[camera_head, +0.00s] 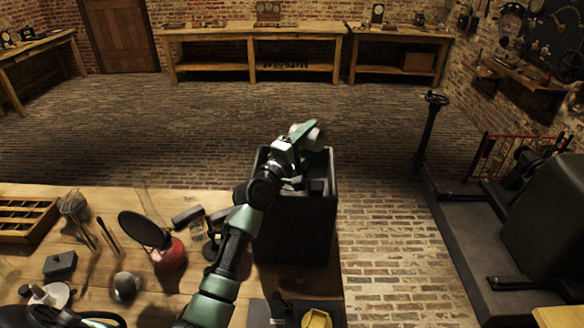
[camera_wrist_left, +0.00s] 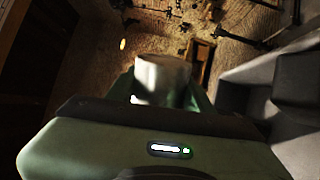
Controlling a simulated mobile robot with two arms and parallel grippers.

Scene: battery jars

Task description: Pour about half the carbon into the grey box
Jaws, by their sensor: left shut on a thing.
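A tall dark grey box (camera_head: 296,230) with an open top stands beyond the right part of the wooden table. My left arm reaches from the bottom of the head view to this box. My left gripper (camera_head: 304,136) is above the box's far side, shut on a whitish jar (camera_head: 314,138). In the left wrist view the jar (camera_wrist_left: 162,76) sits between the green fingers. Its contents are hidden, and I cannot tell how far it is tilted. No carbon is visible falling.
The wooden table (camera_head: 95,270) holds a red flask (camera_head: 170,256), a round dark disc (camera_head: 144,229), a wooden rack (camera_head: 24,219), a dark block (camera_head: 60,264) and a yellow item (camera_head: 317,319). Machinery stands at the right. The brick floor behind the box is clear.

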